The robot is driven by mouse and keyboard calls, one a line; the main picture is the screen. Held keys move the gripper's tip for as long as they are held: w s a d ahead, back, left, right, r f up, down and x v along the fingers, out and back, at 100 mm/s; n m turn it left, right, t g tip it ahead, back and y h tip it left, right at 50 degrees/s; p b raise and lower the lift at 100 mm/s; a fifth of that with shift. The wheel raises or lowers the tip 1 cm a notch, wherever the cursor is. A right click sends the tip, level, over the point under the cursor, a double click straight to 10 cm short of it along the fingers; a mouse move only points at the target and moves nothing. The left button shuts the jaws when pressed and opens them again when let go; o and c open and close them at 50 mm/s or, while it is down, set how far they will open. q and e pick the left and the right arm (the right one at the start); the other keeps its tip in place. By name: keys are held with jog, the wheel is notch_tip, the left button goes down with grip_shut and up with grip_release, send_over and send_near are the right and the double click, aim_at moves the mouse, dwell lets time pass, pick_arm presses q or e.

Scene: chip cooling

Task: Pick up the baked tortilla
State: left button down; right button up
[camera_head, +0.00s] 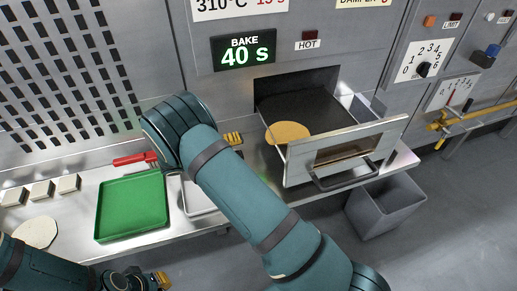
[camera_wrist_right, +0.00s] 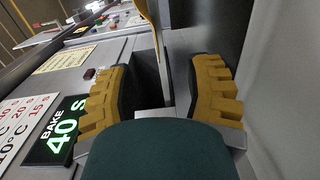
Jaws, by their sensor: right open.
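The baked tortilla (camera_head: 288,132) is a flat tan disc at the left side of the open oven drawer (camera_head: 300,168), by the dark oven mouth. My right gripper (camera_head: 233,139) is just left of the tortilla, mostly hidden behind my right arm; only yellow finger pads show. In the right wrist view this gripper (camera_wrist_right: 165,95) is open, with nothing held. A thin tan edge, which looks like the tortilla (camera_wrist_right: 149,18), shows beyond and between the fingers. My left gripper (camera_head: 160,281) is at the bottom left edge, partly cut off; its opening is unclear.
A green tray (camera_head: 132,205) lies on the steel counter, beside a partly hidden metal tray (camera_head: 193,200). A red-handled tool (camera_head: 132,159), pale blocks (camera_head: 41,190) and a pale disc (camera_head: 35,232) are at left. A grey bin (camera_head: 385,207) stands below the drawer's right side.

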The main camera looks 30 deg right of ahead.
aim_at(268, 139)
jog(key=shift+w+h, duration=0.15)
jog(key=shift+h, duration=0.15)
jog(key=shift+d+r, duration=0.1)
jog(key=p+x, duration=0.2)
jog(key=x, duration=0.6)
jog(key=shift+x, duration=0.85)
jog(key=shift+o, duration=0.3)
grip_shut()
jog(key=shift+r+p, duration=0.95)
jog(key=shift+r, duration=0.35)
jog(key=shift+f, duration=0.1)
